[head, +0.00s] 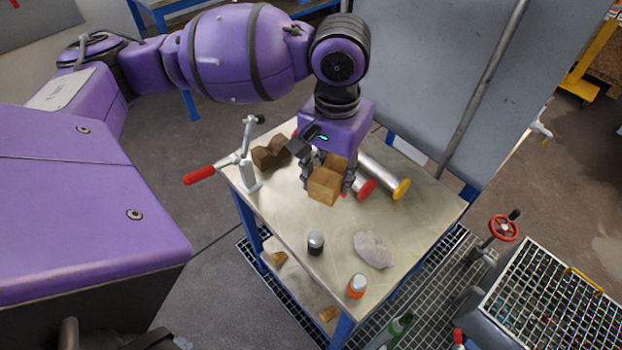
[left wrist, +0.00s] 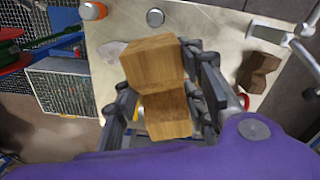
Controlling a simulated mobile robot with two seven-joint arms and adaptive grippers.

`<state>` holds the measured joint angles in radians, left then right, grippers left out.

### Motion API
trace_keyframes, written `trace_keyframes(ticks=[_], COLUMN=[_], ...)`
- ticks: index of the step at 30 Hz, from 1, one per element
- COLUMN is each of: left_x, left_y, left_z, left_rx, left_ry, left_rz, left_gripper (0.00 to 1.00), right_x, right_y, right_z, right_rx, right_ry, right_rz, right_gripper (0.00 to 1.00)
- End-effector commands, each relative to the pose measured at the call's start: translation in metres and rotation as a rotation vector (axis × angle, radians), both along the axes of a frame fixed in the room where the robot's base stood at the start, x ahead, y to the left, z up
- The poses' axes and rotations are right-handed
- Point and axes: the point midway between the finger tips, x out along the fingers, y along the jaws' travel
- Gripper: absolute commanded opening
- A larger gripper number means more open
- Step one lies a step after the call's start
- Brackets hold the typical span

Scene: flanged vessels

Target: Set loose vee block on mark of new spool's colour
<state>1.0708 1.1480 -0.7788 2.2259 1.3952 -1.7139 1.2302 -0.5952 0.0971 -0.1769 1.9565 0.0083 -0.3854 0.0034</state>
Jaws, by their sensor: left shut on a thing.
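My left gripper (head: 328,182) is shut on a light wooden vee block (head: 325,187), over the back part of the metal table. The block also fills the middle of the left wrist view (left wrist: 155,65), its notch between the fingers. Whether it touches the table I cannot tell. A darker brown vee block (head: 270,153) stands to the left, by the clamp. Small red bits show near the block; no mark is clearly visible. My right gripper is not in view.
A clamp with a red handle (head: 199,175) is fixed at the table's left edge. A grey panel (head: 430,75) rises behind the table (head: 420,212).

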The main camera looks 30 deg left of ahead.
Motion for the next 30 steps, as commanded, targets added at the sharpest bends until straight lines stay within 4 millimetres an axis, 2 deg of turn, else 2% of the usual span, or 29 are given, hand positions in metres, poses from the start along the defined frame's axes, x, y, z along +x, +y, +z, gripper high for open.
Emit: trace_keyframes(ticks=[1,2,4,11,16,30], left_x=[0.000,-0.006,0.002,0.014,0.023,0.047], left_y=[0.000,0.002,0.008,0.014,0.020,0.037], left_z=[0.000,-0.013,-0.029,-0.046,-0.060,-0.093], left_rx=[0.000,0.001,0.001,0.000,0.001,0.000], left_ry=[-0.001,0.006,0.005,0.002,0.002,0.002], left_rz=[0.000,0.006,0.013,-0.251,-0.516,-1.334], left_gripper=[0.09,0.09,0.09,0.09,0.09,0.09], right_x=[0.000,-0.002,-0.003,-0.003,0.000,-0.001], right_y=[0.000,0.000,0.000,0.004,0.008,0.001], right_z=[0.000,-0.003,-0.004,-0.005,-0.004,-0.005], right_rx=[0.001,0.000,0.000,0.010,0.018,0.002], right_ry=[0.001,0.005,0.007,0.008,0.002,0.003], right_rz=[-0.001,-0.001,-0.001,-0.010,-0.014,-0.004], right_gripper=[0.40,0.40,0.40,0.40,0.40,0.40])
